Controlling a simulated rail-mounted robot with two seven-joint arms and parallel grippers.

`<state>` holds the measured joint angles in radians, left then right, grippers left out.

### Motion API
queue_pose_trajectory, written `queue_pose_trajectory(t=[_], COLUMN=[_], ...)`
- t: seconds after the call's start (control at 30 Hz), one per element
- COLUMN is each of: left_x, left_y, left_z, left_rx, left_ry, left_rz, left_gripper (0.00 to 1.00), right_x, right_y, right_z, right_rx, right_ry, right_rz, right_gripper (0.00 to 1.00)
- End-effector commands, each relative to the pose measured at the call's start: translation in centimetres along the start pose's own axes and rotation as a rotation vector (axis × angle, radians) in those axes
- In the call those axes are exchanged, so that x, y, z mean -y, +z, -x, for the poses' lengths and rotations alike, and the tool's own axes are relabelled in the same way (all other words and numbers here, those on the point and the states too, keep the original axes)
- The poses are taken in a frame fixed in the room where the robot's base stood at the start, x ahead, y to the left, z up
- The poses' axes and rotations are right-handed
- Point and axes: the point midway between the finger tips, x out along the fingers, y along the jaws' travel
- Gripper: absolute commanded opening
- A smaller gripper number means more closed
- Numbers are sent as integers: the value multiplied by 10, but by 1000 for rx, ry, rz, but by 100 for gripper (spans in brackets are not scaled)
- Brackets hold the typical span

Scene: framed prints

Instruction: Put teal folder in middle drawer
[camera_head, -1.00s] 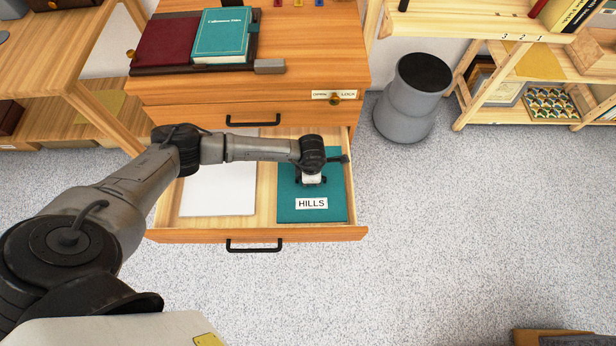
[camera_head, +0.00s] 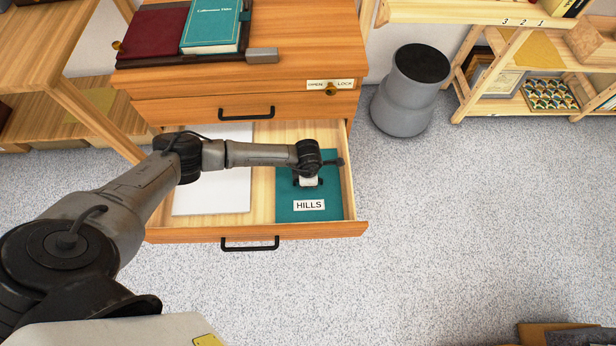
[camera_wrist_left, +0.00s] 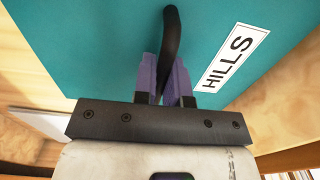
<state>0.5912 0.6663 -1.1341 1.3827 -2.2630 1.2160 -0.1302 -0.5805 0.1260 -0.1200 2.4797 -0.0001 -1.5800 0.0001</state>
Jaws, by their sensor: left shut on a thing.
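The teal folder (camera_head: 288,207), with a white label reading HILLS, lies flat in the right half of the open drawer (camera_head: 182,235). This drawer is directly below a closed drawer (camera_head: 170,108) of the wooden cabinet. The head view does not show clearly whether the folder touches the drawer bottom. My left gripper (camera_head: 308,183) points down at the folder. In the left wrist view its purple fingers (camera_wrist_left: 165,85) are shut on a black curved strip, seemingly the handle of the teal folder (camera_wrist_left: 90,40). My right gripper is not in view.
A white sheet or folder (camera_head: 212,190) lies in the drawer's left half. A maroon book (camera_head: 150,35) and a teal book (camera_head: 211,25) rest on the cabinet top. A grey bin (camera_head: 403,100) stands to the right of the cabinet.

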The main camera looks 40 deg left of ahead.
Motion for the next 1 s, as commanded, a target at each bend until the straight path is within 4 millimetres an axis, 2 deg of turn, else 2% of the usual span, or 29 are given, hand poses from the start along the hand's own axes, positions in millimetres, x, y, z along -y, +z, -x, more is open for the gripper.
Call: queue_pose_trajectory(t=[0.03, 0.3, 0.57, 0.67, 1.0], left_x=[0, 0, 0, 0, 0], left_y=[0, 0, 0, 0, 0], left_z=[-1, -1, 2, 12, 75], left_rx=[0, 0, 0, 1, 1], left_ry=[0, -1, 0, 0, 0], left_rz=[-1, -1, 0, 0, -1], left_gripper=[14, 38, 38, 38, 38], right_x=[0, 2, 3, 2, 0], right_y=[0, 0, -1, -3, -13], right_z=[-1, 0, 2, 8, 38], right_rx=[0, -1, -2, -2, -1], right_ry=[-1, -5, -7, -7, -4], right_rz=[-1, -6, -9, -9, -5], right_gripper=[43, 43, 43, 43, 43])
